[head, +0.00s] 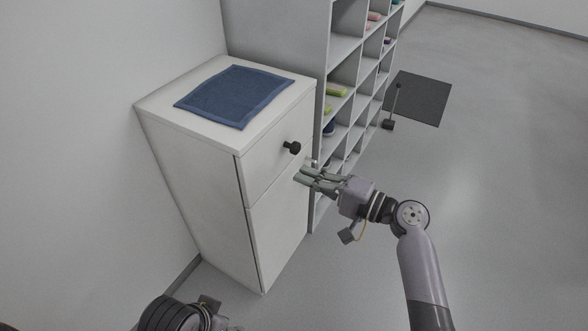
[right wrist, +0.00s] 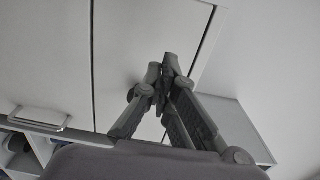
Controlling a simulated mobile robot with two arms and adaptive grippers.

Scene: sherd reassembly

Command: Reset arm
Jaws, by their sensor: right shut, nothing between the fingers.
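My right gripper (head: 312,176) is in front of the white cabinet (head: 190,165), near the right edge of its front and below the drawer's dark knob (head: 292,147). Its fingers are shut and empty. In the right wrist view the fingertips (right wrist: 168,75) meet in front of a pale cabinet panel (right wrist: 140,45); I cannot tell whether they touch it. Part of my left arm (head: 180,314) shows at the bottom left of the head view; its fingers are not visible.
A blue cloth (head: 232,95) lies flat on the cabinet top. A grey shelf unit (head: 275,35) with several coloured items stands behind. A metal handle (right wrist: 40,118) shows in the right wrist view. A dark mat (head: 420,98) lies on the floor. The floor at right is clear.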

